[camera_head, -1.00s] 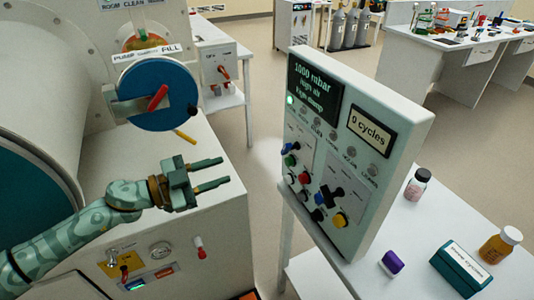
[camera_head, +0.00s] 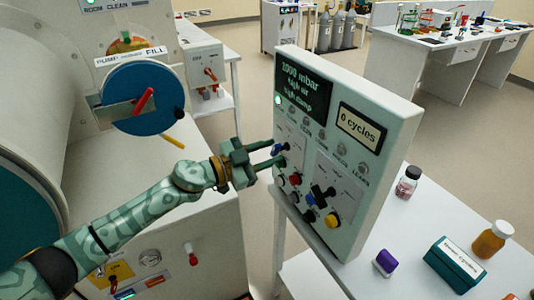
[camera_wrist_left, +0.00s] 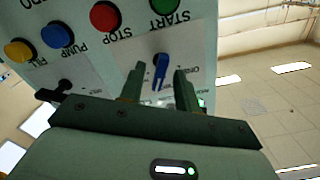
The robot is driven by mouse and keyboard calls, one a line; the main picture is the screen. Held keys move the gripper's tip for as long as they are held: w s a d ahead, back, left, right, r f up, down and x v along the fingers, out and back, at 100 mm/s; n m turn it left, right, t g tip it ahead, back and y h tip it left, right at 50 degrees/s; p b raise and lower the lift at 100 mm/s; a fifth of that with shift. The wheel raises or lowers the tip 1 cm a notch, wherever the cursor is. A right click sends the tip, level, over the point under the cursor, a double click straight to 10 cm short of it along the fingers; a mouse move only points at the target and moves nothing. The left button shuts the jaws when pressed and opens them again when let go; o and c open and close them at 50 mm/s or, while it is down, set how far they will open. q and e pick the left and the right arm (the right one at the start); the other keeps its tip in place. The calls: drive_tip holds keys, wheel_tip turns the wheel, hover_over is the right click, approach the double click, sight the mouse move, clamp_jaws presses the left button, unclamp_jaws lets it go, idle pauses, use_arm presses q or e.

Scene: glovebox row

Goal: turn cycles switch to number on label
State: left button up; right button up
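The white control panel (camera_head: 370,108) stands upright on a table, its display (camera_head: 358,126) reading "0 cycles". My left gripper (camera_head: 280,153) is at the panel's left side, fingers open. In the wrist view a blue-handled switch (camera_wrist_left: 160,70) sits between the fingertips of my left gripper (camera_wrist_left: 158,78); contact cannot be told. A black switch (camera_head: 321,193) sits lower right on the panel. The small print is too blurred to tell which switch is for cycles. A teal block (camera_head: 455,262) bears a white label ending in "cycles"; its number is unreadable. My right gripper is not in view.
Red and yellow (camera_head: 332,220) buttons sit near the switches. A purple-topped item (camera_head: 386,262), a dark-capped jar (camera_head: 408,182) and an amber bottle (camera_head: 491,240) stand right of the panel. A large chamber with a blue disc (camera_head: 140,98) is at left.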

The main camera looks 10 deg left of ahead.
use_arm(q)
clamp_jaws()
drive_tip(key=shift+r+p, duration=0.15)
drive_tip(key=shift+p, duration=0.25)
drive_tip(key=n+p, duration=0.5)
drive_tip(key=p, duration=0.2)
drive_tip(key=shift+n, duration=0.3)
unclamp_jaws()
drive_tip(key=shift+a, duration=0.1)
